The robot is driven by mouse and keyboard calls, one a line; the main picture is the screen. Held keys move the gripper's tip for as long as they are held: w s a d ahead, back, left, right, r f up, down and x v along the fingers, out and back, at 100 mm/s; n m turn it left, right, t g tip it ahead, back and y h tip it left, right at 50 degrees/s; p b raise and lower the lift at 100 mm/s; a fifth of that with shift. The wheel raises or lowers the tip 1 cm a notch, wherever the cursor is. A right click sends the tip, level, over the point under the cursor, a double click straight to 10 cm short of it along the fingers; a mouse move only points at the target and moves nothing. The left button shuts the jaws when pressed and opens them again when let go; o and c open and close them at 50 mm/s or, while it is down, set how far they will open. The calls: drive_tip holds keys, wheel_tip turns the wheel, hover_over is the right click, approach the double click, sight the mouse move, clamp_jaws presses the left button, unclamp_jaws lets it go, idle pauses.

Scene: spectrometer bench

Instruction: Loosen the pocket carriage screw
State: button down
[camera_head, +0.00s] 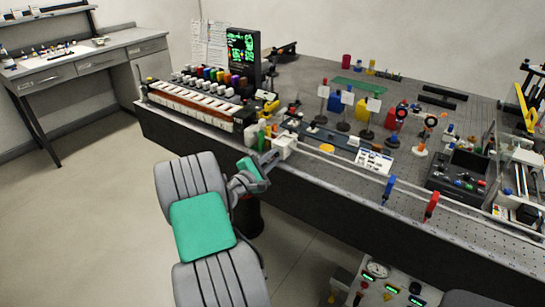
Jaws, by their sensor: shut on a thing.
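My gripper (269,160) is at the front edge of the bench, at the left end of a long pale rail (335,160). It is shut against the near side of a small white block (284,144), which I take for the pocket carriage. The pocket carriage screw is hidden or too small to make out. The jaws seem to be shut on it at the block's near side. A thin green upright piece (262,140) stands just left of the block.
A row of white blocks (195,103) lies left on the bench, before a dark display (243,50). Blue (389,187) and red (432,206) handles stand at the rail's right. Card holders (347,98) stand behind. A control panel (388,285) is below; floor at left is clear.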

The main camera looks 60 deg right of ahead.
drive_tip(key=c, duration=1.4)
unclamp_jaws()
drive_tip(key=a, duration=0.2)
drive_tip(key=w+a, duration=0.1)
drive_tip(key=a, duration=0.2)
drive_tip(key=a+b, duration=0.1)
drive_tip(key=a, duration=0.1)
drive_tip(key=shift+w+a, duration=0.15)
drive_tip(key=shift+a, duration=0.2)
